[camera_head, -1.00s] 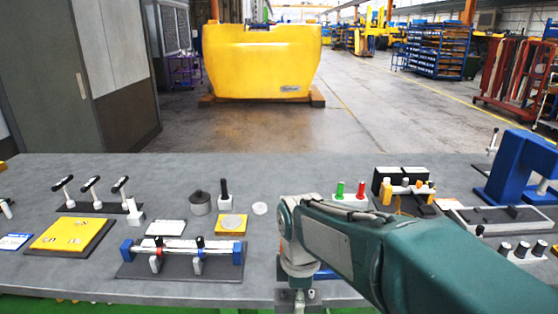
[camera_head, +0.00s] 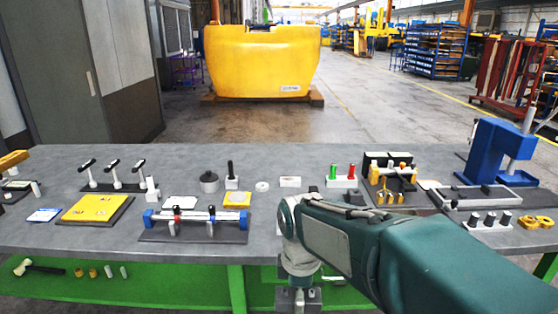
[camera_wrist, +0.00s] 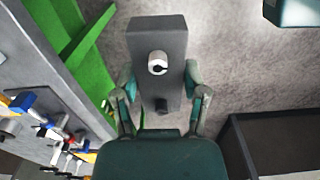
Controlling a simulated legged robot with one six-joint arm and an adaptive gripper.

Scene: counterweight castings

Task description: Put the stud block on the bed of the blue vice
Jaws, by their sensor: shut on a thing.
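The stud block is a dark grey slab (camera_wrist: 160,38) with a pale round stud standing on it. My gripper (camera_wrist: 160,82) is shut on its two long sides in the wrist view. In the head view the grey block (camera_head: 298,300) hangs below my wrist, in front of the table's front edge and low in the picture. I cannot pick out the blue vice for certain. A tall blue frame (camera_head: 487,150) with a grey column stands at the table's right. A low fixture with blue end blocks (camera_head: 244,220) and silver rods lies left of my arm. My arm hides part of the table.
The grey table (camera_head: 90,240) is crowded. A green shelf (camera_head: 150,283) below holds a hammer (camera_head: 38,267).

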